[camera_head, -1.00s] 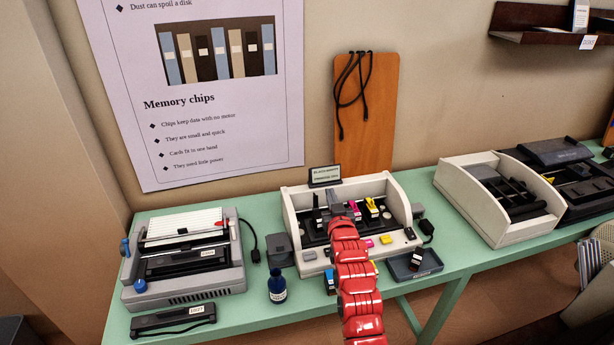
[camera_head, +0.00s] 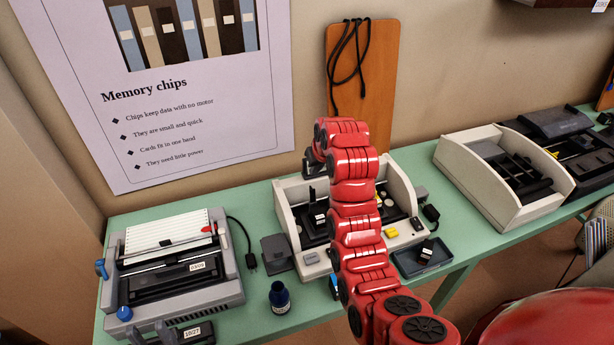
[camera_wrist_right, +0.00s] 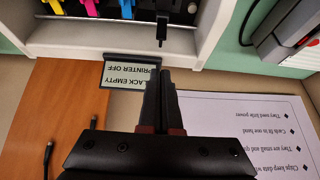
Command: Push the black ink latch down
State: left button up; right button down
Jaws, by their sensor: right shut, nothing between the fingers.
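The printer (camera_head: 287,222) is an open cream case on the green table. Its black ink latch (camera_wrist_right: 161,30) shows in the right wrist view as a thin black lever sticking out past the case's back edge. In the head view a black upright piece (camera_head: 312,194) stands in the left part of the case. My right gripper (camera_head: 312,166) is shut and empty, above the printer's back side; in the wrist view its fingertips (camera_wrist_right: 161,74) are in line with the latch, with a visible gap. My red arm hides the printer's middle. My left gripper is not in view.
A small sign (camera_wrist_right: 128,78) reading "black empty, printer off" stands behind the case, beside the fingers. Yellow, magenta (camera_wrist_right: 92,8) and cyan (camera_wrist_right: 126,9) latches line up beside the black one. An ink bottle (camera_head: 279,298) and a dark tray (camera_head: 405,266) stand in front.

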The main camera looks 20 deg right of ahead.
aim_at(312, 194)
jog(key=shift+s, duration=0.1)
jog(key=x, duration=0.8)
jog(key=shift+p+x, duration=0.45)
jog(key=shift+x, duration=0.3)
jog(key=shift+w+f, duration=0.15)
jog(key=shift+w, duration=0.1)
jog(key=shift+f, duration=0.1)
